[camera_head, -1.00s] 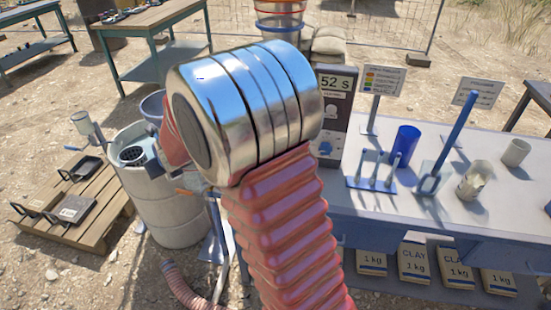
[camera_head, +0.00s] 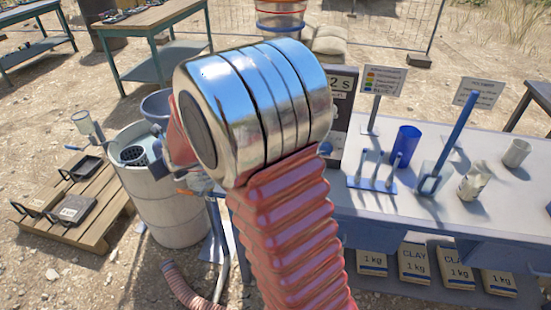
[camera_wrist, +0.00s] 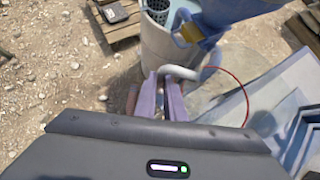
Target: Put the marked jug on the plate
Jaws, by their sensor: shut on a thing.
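In the wrist view my gripper (camera_wrist: 167,88) is shut on a pale curved handle (camera_wrist: 182,72). The handle seems to belong to a clear round jug (camera_wrist: 215,85) with a thin red line curving around it; its outline is faint against the ground. In the head view my own arm hides most of the gripper and the jug. I cannot pick out the plate with certainty in either view.
A pale drum (camera_head: 170,200) with a grey funnel stands left of my arm. A workbench (camera_head: 350,210) on the right carries a blue cup (camera_head: 404,147), a marked pale beaker (camera_head: 473,182), a pale cup (camera_head: 516,153) and signs. A pallet (camera_head: 85,220) with black trays lies left.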

